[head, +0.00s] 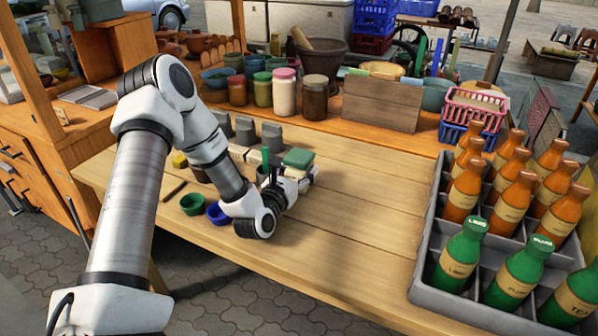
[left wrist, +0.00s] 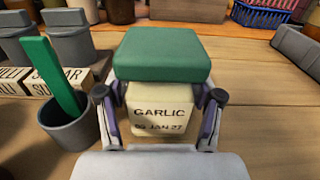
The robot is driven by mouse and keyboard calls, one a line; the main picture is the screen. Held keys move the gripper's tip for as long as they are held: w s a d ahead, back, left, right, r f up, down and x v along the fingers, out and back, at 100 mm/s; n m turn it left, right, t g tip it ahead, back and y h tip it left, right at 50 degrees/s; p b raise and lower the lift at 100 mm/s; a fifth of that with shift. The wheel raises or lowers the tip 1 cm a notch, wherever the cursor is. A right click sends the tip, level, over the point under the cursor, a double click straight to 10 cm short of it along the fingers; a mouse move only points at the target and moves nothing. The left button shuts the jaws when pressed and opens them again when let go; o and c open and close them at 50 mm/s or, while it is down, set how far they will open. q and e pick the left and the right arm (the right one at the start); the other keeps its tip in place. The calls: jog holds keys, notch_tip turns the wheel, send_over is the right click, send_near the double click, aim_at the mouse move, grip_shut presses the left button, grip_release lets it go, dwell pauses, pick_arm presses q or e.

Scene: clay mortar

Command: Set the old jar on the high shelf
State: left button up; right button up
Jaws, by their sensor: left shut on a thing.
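A squarish cream jar with a green lid (head: 298,158) is held by my left gripper (left wrist: 160,97). In the left wrist view the jar (left wrist: 160,120) stands upright, and its front reads GARLIC with a partly blurred date ending JAN 27. The fingers are on either side of the jar, below the lid. I cannot tell whether its base touches the table. A raised orange wooden ledge (head: 425,138) runs along the back of the table (head: 355,205). I cannot tell whether this is the high shelf. My right gripper is not in view.
A grey cup (left wrist: 68,125) with a green stick is close left of the jar. Grey-lidded containers (head: 245,130) and small bowls (head: 192,204) stand nearby. Several jars (head: 285,92) and a wooden board (head: 382,102) fill the ledge. A bottle crate (head: 423,285) is right; mid-table is clear.

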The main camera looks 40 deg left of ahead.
pick_arm(q)
jog(key=shift+f, duration=0.15)
jog(key=o, duration=1.4)
jog(key=shift+c, duration=0.2)
